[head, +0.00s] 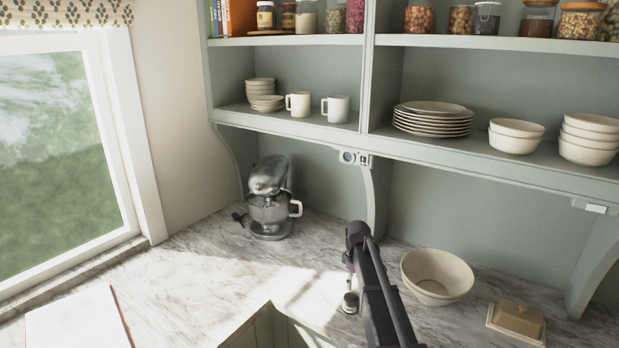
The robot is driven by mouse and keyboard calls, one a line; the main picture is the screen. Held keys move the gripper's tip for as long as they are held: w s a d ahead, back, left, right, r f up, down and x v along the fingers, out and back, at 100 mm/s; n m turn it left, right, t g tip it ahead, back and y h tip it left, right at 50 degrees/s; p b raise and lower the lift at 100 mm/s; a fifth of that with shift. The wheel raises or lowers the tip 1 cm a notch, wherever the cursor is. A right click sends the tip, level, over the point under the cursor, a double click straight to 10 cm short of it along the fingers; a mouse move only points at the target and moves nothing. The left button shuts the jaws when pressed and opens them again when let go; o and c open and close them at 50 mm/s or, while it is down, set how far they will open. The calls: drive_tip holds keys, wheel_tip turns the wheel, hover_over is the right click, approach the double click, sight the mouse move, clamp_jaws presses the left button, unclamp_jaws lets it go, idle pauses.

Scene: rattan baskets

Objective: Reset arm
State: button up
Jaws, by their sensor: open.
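My dark arm (382,303) rises from the bottom edge, right of centre, over the marble counter. At its far end is my gripper (349,268), small, dark and partly hidden by the arm's end. Its jaws are open, though the fingers are hard to make out. I see nothing held between them. A small silver piece (350,303) shows just below, left of the arm; I cannot tell whether it touches the gripper. No rattan basket is in view.
A cream bowl (437,273) stands close right of my arm, with a butter dish (517,320) beyond it. A stand mixer (270,197) is at the back left. Shelves (480,165) with crockery hang above. A white board (78,320) lies left; the counter (190,285) between is clear.

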drive_tip(key=s+f+m+b, duration=0.2)
drive_tip(key=s+m, duration=0.3)
drive_tip(key=s, duration=0.8)
drive_tip(key=s+f+m+b, duration=0.2)
drive_tip(key=s+m, duration=0.3)
drive_tip(key=s, duration=0.9)
drive_tip(key=shift+d+f, duration=0.2)
drive_tip(key=shift+f, duration=0.15)
drive_tip(key=shift+s, duration=0.1)
